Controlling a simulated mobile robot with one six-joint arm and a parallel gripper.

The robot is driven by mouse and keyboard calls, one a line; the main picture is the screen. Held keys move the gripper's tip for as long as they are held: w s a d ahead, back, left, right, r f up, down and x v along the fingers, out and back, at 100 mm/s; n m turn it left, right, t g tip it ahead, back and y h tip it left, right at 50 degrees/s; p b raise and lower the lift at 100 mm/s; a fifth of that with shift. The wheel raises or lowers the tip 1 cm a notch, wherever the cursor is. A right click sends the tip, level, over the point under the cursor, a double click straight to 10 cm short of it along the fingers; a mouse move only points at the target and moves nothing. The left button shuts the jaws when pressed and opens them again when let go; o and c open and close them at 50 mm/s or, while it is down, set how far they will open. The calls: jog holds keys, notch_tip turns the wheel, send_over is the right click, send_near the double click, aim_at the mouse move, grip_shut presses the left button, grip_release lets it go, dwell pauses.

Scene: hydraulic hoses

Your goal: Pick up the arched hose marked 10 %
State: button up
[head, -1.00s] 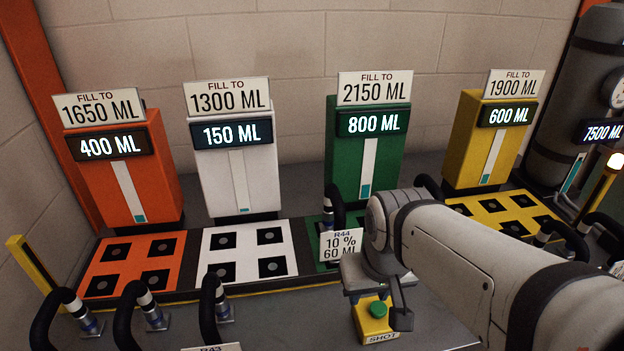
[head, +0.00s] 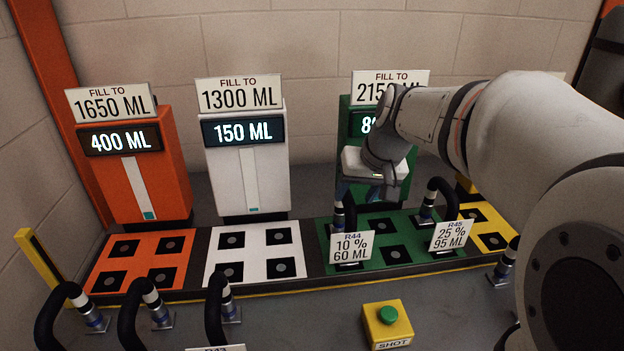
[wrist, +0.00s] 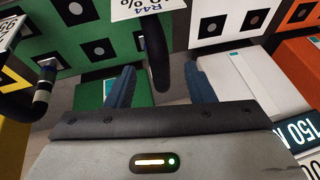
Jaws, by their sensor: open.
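The arched hose marked 10 % (head: 350,217) is black and stands on the green plate (head: 408,228), with its tag "R44 10 % 60 ML" (head: 352,247) in front. My gripper (head: 367,193) is open just above and behind this hose, near the green dispenser (head: 346,140). In the wrist view, the hose (wrist: 155,50) shows as a dark arch reaching between the two blue fingertips (wrist: 159,70), with clear space on both sides. Its tag (wrist: 140,8) is cut off at the top edge. I cannot tell how deep the hose sits between the fingers.
A second arched hose marked 25 % (head: 448,200) stands to the right on the green plate, its tag (head: 451,235) in front. Several black hoses stand at the front left. A yellow SHOT button box (head: 387,325) is in front. The white plate's (head: 256,253) sockets are free.

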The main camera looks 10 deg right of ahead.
aim_at(344, 204)
jog(key=shift+w+d, duration=0.1)
jog(key=shift+w, duration=0.65)
jog(key=shift+w+f, duration=0.25)
jog(key=shift+w, duration=0.05)
jog(key=x, duration=0.6)
jog(key=shift+f, duration=0.3)
jog(key=shift+c, duration=0.6)
grip_shut()
